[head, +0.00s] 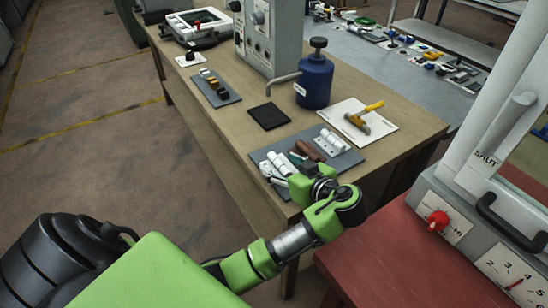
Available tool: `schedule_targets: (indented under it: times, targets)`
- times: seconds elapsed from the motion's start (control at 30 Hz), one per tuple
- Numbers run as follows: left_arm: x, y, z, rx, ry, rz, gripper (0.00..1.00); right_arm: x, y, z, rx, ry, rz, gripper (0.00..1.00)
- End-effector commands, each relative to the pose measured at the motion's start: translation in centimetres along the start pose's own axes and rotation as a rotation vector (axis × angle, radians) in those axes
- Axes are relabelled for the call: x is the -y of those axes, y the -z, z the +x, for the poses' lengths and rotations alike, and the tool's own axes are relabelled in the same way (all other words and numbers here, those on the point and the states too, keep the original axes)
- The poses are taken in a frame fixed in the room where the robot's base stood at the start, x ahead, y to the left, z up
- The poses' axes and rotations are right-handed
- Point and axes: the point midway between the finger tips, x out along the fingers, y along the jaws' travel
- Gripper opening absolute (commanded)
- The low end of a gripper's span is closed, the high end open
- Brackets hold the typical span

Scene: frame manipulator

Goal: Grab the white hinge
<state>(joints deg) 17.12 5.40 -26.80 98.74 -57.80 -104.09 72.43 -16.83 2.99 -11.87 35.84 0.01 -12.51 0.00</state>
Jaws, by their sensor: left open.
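White hinge pieces lie on a dark grey mat (262,155) on the near end of the wooden workbench. One white hinge (332,142) lies at the mat's right side, with small dark holes visible. Another white piece (281,163) lies at its left side, partly hidden by my wrist. My left gripper (286,179) is at the mat's near edge, close to this left piece. It is open; its fingers are mostly hidden by the green wrist, and I cannot tell whether they touch anything. My right gripper is out of view.
A brown-handled tool (308,150) lies between the white pieces. A hammer (362,117) lies on a white board, a blue bottle (314,80) stands behind, and a black pad (269,116) lies flat. A red table (405,255) with a grey machine is at right.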

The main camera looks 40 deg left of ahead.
Motion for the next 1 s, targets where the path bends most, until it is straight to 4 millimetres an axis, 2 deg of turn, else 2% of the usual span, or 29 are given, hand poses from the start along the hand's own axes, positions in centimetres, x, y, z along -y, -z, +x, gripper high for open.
schedule_targets:
  times: [0.2, 0.27, 0.3, 0.33, 0.5, 0.67, 0.77, 1.0]
  targets:
    - [0.0, 0.0, 0.0, 0.000, 0.000, 0.000, 0.57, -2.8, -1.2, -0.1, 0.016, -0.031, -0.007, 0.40]
    - [0.0, 0.0, 0.0, 0.000, 0.000, 0.000, 0.44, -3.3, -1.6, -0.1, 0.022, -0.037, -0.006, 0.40]
    - [0.0, 0.0, 0.0, 0.000, 0.000, 0.000, 0.34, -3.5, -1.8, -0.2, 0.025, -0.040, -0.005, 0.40]
    - [0.0, 0.0, 0.0, 0.000, 0.000, 0.000, 0.30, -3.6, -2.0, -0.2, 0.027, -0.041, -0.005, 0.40]
    - [0.0, 0.0, 0.0, 0.000, 0.000, 0.000, 0.30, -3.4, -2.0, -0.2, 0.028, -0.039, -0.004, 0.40]
    - [0.0, 0.2, -0.1, 0.000, 0.000, 0.000, 0.30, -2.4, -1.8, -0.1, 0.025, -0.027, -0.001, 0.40]
    - [-0.1, 1.2, -0.6, 0.001, -0.002, -0.003, 0.30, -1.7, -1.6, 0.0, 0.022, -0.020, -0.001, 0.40]
    - [-0.1, 5.7, -2.4, 0.000, -0.003, -0.007, 0.30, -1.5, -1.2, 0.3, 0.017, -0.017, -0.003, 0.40]
